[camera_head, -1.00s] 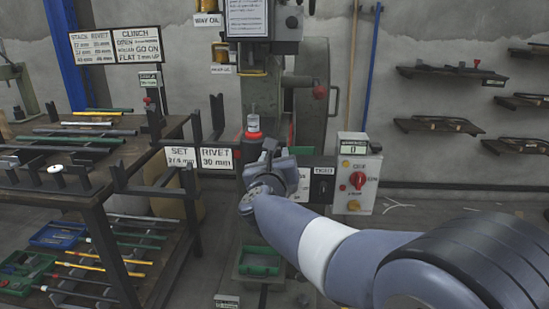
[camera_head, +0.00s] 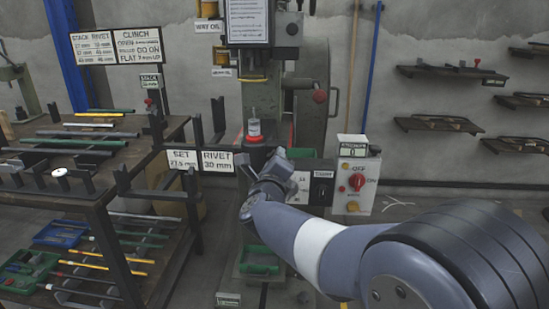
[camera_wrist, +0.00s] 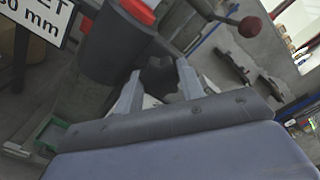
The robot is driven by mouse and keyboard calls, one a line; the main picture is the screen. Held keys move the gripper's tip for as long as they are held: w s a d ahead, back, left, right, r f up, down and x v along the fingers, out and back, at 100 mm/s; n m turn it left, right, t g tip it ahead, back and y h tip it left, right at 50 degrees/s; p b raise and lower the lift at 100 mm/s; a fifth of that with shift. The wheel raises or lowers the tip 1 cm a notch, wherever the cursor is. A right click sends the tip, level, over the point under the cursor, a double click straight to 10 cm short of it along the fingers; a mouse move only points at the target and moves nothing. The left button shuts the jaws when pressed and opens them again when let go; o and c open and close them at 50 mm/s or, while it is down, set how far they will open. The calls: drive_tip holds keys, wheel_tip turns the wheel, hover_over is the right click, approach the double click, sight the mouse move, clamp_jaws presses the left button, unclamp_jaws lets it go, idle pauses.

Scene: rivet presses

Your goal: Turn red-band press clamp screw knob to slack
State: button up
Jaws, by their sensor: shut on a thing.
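The press (camera_head: 258,105) stands in the middle of the head view, with a red band (camera_head: 255,139) around a dark cylinder below a clear cup. The red band also shows at the top of the wrist view (camera_wrist: 138,10), above a dark grey cylinder (camera_wrist: 115,42). A dark knob (camera_wrist: 159,76) sits between the two grey fingers of my gripper (camera_wrist: 158,80), which is shut on it. In the head view my gripper (camera_head: 277,160) is at the right of the press, just below the band; its fingertips and the knob are hard to make out there.
A control box (camera_head: 355,183) with a red switch stands close right of my gripper. A red ball handle (camera_head: 320,96) is above it. Wall shelves (camera_head: 437,124) hang at the right.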

drive_tip(key=shift+d+f+n+p, duration=0.15)
drive_tip(key=shift+n+p, duration=3.1)
drive_tip(key=shift+n, duration=3.15)
drive_tip(key=shift+a+f+n+p, duration=0.15)
drive_tip(key=shift+n+p, duration=3.1)
drive_tip(key=shift+n, duration=3.15)
drive_tip(key=shift+d, duration=0.1)
drive_tip(key=o, duration=1)
drive_tip(key=shift+s, duration=0.1)
drive_tip(key=s, duration=1)
drive_tip(key=shift+s, duration=0.35)
